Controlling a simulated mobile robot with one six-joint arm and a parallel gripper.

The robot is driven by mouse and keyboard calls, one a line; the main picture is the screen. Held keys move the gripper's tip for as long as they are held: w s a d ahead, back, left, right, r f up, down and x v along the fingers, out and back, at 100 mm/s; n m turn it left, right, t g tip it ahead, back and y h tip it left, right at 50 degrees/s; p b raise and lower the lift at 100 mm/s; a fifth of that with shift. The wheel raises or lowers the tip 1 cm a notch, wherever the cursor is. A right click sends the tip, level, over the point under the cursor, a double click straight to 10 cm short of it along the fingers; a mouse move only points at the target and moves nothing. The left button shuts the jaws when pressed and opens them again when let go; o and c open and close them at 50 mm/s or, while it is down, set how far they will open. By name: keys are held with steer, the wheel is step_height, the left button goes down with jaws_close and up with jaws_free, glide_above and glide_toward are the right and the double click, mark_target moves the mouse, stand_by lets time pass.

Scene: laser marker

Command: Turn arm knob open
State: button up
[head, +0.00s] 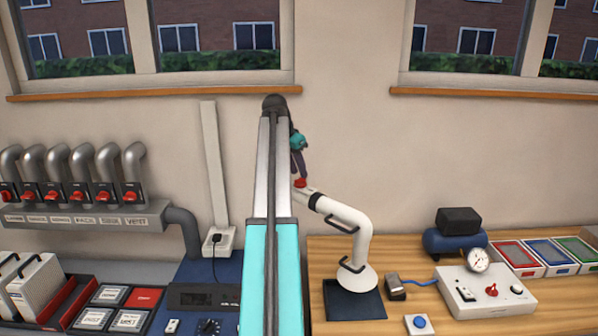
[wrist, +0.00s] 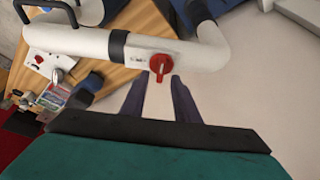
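The arm knob is a red knob (wrist: 161,65) on the side of a white jointed arm pipe (wrist: 75,42), with a white plate under it in the wrist view. In the head view the red knob (head: 300,183) sits at the upper end of the white arm (head: 350,218). My gripper (wrist: 160,82) is open, with its two dark fingers spread and the knob just beyond and between the tips. I cannot tell whether the fingers touch it. In the head view my gripper (head: 299,170) hangs right above the knob.
A wooden bench (head: 400,275) carries a white box with a gauge (head: 487,288), a blue compressor (head: 452,242) and coloured trays (head: 550,256). A row of pipes with red valves (head: 75,192) is on the left wall. The wall behind the arm is bare.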

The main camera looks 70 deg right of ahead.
mark_target(300, 182)
steer(key=shift+p+x, duration=0.35)
steer(key=shift+x, duration=0.9)
jaws_close()
